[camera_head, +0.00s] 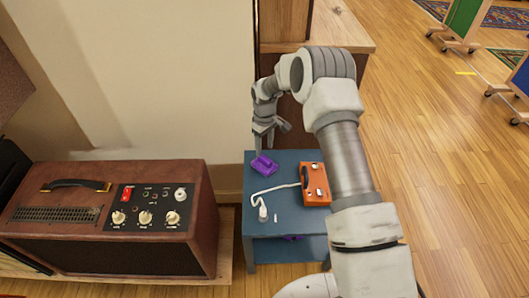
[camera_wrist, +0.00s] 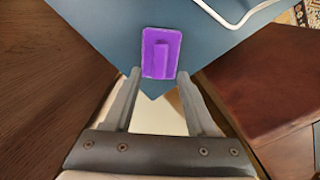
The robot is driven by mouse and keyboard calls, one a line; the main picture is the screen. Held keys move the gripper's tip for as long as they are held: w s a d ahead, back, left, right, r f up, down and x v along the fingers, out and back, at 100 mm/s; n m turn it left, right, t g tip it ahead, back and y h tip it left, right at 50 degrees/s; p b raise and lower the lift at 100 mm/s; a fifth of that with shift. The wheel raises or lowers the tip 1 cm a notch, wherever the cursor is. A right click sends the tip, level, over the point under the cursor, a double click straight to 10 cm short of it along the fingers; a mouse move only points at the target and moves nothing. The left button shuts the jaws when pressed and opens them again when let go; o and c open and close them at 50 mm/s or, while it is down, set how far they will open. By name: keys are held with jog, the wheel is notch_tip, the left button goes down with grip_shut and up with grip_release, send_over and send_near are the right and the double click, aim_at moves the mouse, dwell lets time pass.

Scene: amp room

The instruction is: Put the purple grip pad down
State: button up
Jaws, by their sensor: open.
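The purple grip pad (camera_head: 263,166) lies on the blue table (camera_head: 259,220), near its back left corner. In the wrist view the purple grip pad (camera_wrist: 161,53) is a flat purple rectangle with a raised bar along its middle, resting on the blue top near a corner. My gripper (camera_head: 266,146) is just above and behind the pad.
An orange box (camera_head: 314,185) with a white cable (camera_head: 272,193) sits on the same table. A brown amplifier (camera_head: 120,215) with knobs stands to the left. A wooden cabinet (camera_head: 345,30) is behind. Open wooden floor lies to the right.

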notch_tip(320, 180, up, 6)
jog(key=r+p, duration=0.1)
notch_tip(320, 180, up, 15)
jog(key=m+t, duration=0.1)
jog(key=m, duration=0.1)
send_over(265, 158)
jog(key=s+d, duration=0.4)
jog(key=s+d+r+m+t, duration=0.2)
jog(key=s+d+r, duration=0.1)
jog(key=s+r, duration=0.55)
jog(key=s+d+r+m+t, duration=0.1)
jog(key=s+r, duration=0.1)
jog(key=s, duration=0.5)
jog(key=s+d+r+m, duration=0.2)
jog(key=s+r, duration=0.1)
jog(key=s, duration=0.5)
jog(key=s+d+r+m+t, duration=0.1)
jog(key=s+d+r+m, duration=0.1)
jog(key=s, duration=0.6)
jog(key=shift+s+r+t, duration=0.25)
jog(key=shift+r+t, duration=0.05)
jog(key=shift+r, duration=0.1)
jog(key=shift+d, duration=0.1)
notch_tip(265, 158, up, 24)
jog(key=p, duration=2.4)
jog(key=shift+r+p, duration=0.25)
jog(key=shift+p, duration=0.15)
